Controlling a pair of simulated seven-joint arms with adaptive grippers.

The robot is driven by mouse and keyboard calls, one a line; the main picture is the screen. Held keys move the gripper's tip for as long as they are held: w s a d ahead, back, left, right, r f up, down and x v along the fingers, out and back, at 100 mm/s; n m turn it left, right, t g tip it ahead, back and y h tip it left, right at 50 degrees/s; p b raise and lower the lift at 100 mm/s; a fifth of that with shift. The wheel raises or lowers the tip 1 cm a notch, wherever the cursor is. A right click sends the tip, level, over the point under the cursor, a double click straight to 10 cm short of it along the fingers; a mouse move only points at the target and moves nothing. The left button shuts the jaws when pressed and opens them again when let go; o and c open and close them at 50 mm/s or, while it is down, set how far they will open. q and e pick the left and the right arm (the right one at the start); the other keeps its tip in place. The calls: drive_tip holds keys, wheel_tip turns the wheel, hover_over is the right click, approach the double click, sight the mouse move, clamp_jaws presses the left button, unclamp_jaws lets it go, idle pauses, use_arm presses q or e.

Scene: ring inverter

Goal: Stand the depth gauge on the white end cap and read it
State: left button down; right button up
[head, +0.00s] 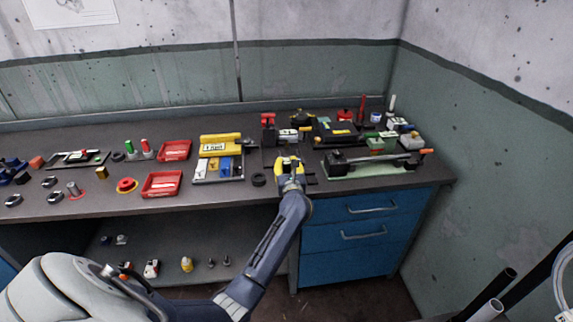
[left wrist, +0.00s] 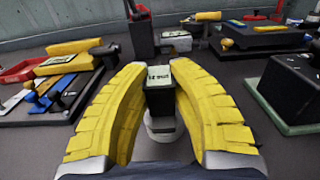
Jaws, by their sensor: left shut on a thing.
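My left gripper (head: 289,164) is over the front right of the bench. In the left wrist view its yellow fingers (left wrist: 160,82) are shut on the depth gauge, a dark upright block (left wrist: 160,101) with a pale display (left wrist: 159,75) on top. The characters on the display are too small to read surely. A pale round piece (left wrist: 161,130) shows under the gauge; I cannot tell whether it is the white end cap or the gauge's own foot, nor whether they touch. My right gripper is not in view.
A black fixture on a green plate (head: 373,173) stands to the right. A yellow block (head: 221,139) and a tray of coloured tools (head: 217,170) are to the left, with a black ring (head: 258,180) nearer. Two red bins (head: 162,184) lie further left. Several devices crowd behind.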

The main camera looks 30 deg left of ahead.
use_arm(q)
drive_tip(key=shift+f, duration=0.75)
idle(1.2)
drive_tip(key=c, duration=1.1)
unclamp_jaws()
